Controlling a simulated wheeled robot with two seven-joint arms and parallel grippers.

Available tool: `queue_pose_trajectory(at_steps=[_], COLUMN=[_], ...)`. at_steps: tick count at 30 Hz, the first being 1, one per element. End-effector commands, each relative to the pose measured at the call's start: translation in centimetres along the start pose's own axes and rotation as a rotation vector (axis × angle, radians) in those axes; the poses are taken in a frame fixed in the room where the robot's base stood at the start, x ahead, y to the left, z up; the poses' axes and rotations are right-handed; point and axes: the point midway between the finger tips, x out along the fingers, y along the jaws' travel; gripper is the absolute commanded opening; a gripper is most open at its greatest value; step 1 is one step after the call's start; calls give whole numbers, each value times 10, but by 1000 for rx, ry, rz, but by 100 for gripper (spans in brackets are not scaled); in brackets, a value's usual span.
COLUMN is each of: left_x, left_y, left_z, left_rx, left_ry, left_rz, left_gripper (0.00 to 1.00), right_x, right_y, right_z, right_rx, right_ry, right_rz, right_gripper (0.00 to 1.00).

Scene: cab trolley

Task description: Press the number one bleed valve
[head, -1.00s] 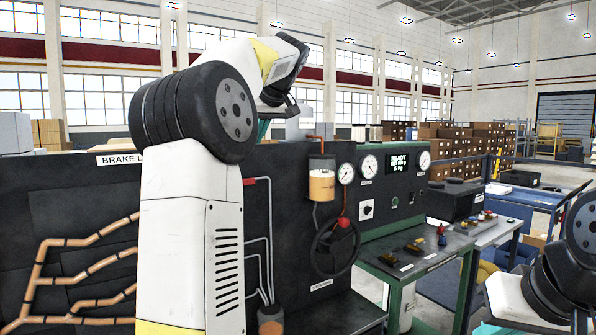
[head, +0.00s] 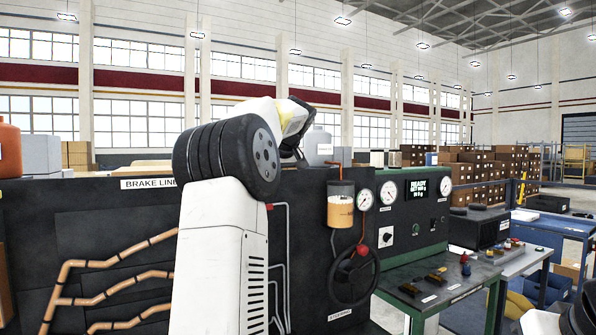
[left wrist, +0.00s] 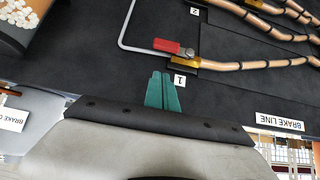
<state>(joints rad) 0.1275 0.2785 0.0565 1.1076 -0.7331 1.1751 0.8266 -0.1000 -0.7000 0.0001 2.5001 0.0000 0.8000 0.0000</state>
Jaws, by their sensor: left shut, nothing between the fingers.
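In the left wrist view a bleed valve with a red cap (left wrist: 173,46) sits on the dark panel at the end of a copper pipe, beside a small label 1 (left wrist: 180,80). My left gripper (left wrist: 161,76) has its teal fingers shut and empty. Its tips are just short of the red cap in the picture, close to label 1; I cannot tell how far off the panel they are. In the head view my left arm hides the gripper. A small red part (head: 268,206) shows beside that arm. My right gripper is out of view.
A label 2 (left wrist: 194,11) marks another pipe end above. Copper brake pipes (head: 100,285) run along the panel at left. A reservoir (head: 341,204), gauges (head: 388,192) and a steering wheel (head: 354,272) stand right of my left arm.

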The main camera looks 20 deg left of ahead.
Motion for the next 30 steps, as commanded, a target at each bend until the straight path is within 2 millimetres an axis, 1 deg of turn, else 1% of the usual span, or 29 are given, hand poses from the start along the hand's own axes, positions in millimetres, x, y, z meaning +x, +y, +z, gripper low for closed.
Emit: queue_pose_trajectory(at_steps=[1,2,4,9,13,30], left_x=[12,17,23,36,40,42], left_y=[-1,-1,-1,-1,0,3], left_z=[1,1,11,24,28,30], left_rx=[0,0,3,1,1,27], left_ry=[-3,-3,-3,-1,0,-1], left_rz=[-3,-2,-2,-1,0,-24], left_gripper=[0,0,0,0,0,0], right_x=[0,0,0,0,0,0], right_y=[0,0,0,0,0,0], right_z=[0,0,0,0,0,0], right_rx=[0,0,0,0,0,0], right_ry=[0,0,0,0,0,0], right_rz=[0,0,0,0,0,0], right_gripper=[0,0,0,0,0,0])
